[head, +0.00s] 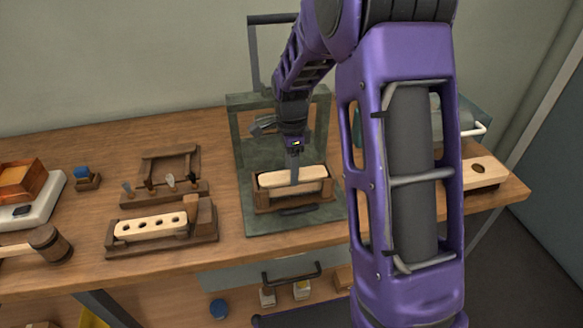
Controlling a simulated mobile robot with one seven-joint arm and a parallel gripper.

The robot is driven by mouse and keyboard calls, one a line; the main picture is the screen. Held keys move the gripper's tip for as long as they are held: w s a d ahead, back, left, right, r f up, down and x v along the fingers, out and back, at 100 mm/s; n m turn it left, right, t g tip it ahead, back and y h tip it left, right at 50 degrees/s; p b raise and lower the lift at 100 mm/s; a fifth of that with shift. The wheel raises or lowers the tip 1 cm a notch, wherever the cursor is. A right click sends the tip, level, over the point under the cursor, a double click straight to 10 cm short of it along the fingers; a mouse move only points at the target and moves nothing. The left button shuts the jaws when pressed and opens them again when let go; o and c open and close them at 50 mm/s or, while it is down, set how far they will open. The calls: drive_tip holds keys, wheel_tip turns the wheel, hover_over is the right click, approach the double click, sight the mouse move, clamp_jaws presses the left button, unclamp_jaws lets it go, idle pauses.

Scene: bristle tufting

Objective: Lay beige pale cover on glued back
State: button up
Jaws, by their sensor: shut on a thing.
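A beige pale cover (273,180) lies lengthwise at the wooden cradle (262,205) on the green press base. My gripper (294,180) reaches down over the middle of the cover and is shut on it. The cover looks level and sits at or just above the cradle. I cannot tell whether it touches what is beneath. The glued back is not visible; the cover and the cradle's front hide that spot.
The green press frame (236,140) stands around the cradle. To the left are a drilled pale block (150,227) in a holder, a tool rack (165,195) and a mallet (48,243). Another pale block (485,172) lies at the right. My arm hides the table's right-centre.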

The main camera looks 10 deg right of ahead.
drive_tip(key=shift+f, duration=0.3)
drive_tip(key=o, duration=1.6)
drive_tip(key=shift+c, duration=0.2)
drive_tip(key=shift+r, duration=0.2)
drive_tip(key=shift+r+p, duration=2.85)
drive_tip(key=shift+r, duration=1)
